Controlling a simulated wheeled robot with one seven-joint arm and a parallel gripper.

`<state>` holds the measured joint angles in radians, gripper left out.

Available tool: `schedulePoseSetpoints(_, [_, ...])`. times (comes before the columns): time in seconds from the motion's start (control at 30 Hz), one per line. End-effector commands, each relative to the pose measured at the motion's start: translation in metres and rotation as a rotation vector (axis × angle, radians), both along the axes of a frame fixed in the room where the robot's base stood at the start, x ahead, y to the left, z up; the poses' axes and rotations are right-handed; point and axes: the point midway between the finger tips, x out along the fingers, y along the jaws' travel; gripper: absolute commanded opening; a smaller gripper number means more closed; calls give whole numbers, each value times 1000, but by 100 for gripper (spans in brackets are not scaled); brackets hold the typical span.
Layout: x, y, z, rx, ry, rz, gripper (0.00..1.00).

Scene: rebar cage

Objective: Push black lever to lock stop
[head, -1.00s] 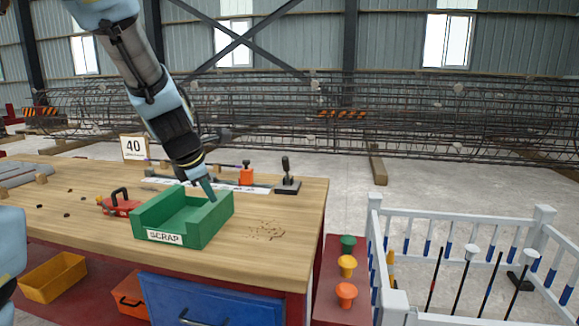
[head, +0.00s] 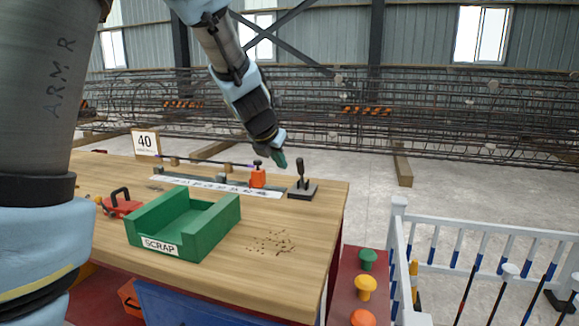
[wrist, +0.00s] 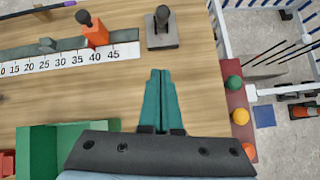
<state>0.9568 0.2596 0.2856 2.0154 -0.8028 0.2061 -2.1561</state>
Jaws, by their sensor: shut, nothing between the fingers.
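A black lever (head: 300,172) stands upright on a dark square base at the right end of the bench; it also shows in the wrist view (wrist: 161,20). Left of it, an orange stop (head: 258,178) with a black knob on top sits at the white ruler (head: 222,186). In the wrist view the orange stop (wrist: 96,34) is near the 40 mark. My gripper (head: 282,163) has green fingers that are shut and empty. In the wrist view the fingertips (wrist: 161,73) point toward the lever, apart from it, with bare wood visible between.
A green SCRAP tray (head: 216,236) stands at the front of the bench, with small scraps (head: 270,242) to its right. A sign reading 40 (head: 146,143) and a dark rod (head: 205,160) are behind. Coloured buttons (head: 366,287) are beside the bench, near a white railing (head: 490,244).

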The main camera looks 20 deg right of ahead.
Motion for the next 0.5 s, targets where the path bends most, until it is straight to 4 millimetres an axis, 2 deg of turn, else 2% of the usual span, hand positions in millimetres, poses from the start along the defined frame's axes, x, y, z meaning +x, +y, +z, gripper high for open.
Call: schedulePoseSetpoints(0.5, [45,-46,-76,1,3,2,0])
